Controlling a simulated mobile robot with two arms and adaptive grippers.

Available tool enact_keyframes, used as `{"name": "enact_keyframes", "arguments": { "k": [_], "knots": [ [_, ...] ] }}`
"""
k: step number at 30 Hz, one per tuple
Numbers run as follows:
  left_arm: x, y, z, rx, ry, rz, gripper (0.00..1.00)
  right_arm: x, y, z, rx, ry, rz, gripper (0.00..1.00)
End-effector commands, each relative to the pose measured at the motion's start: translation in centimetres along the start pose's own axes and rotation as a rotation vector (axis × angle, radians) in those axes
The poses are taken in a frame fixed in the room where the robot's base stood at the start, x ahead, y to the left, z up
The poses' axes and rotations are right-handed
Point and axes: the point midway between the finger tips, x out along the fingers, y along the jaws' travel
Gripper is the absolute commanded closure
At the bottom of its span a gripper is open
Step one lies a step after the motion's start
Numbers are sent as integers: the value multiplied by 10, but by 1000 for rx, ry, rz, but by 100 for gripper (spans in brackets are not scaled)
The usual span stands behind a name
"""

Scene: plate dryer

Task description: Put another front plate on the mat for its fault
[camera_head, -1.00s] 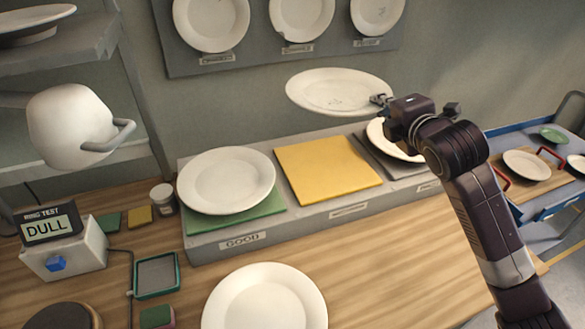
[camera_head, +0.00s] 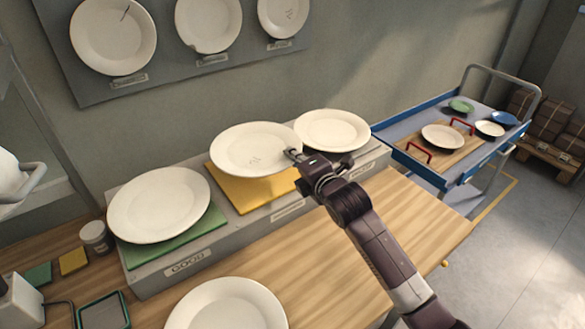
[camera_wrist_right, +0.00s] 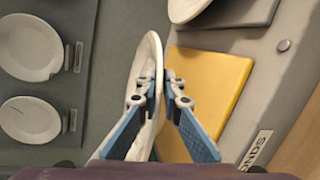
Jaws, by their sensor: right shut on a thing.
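My right gripper (camera_head: 293,154) is shut on the rim of a white plate (camera_head: 248,146) with dark fine marks near the gripped side. The plate is over the yellow mat (camera_head: 262,192) and seems a little above it, hiding its back part. In the right wrist view the fingers (camera_wrist_right: 160,76) pinch the plate's rim (camera_wrist_right: 146,62), seen nearly edge-on beside the yellow mat (camera_wrist_right: 208,90). Another white plate (camera_head: 228,306) lies on the bench front. A plate (camera_head: 158,204) rests on the green mat (camera_head: 178,240) marked GOOD. My left gripper is not in view.
A further plate (camera_head: 332,130) sits at the right end of the grey stand (camera_head: 240,228). Sample plates hang on a wall board (camera_head: 160,72). A blue cart (camera_head: 400,160) with dishes stands at the right. A white rounded object with a handle (camera_head: 12,178) is at the left edge.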

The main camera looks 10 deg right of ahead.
Motion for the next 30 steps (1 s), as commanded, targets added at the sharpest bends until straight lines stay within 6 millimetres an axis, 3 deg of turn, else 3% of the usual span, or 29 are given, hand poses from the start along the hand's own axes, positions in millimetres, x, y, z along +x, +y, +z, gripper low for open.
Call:
{"name": "enact_keyframes", "arguments": {
  "k": [10,22,24,30],
  "knots": [
    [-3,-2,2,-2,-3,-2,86,9,-35,-10,3,-1,7,100],
    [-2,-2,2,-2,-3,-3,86,10,-39,-11,1,0,8,100],
    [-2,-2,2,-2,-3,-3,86,10,-42,-12,-1,1,0,87],
    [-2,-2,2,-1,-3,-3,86,10,-43,-12,0,1,-1,86]
  ]
}}
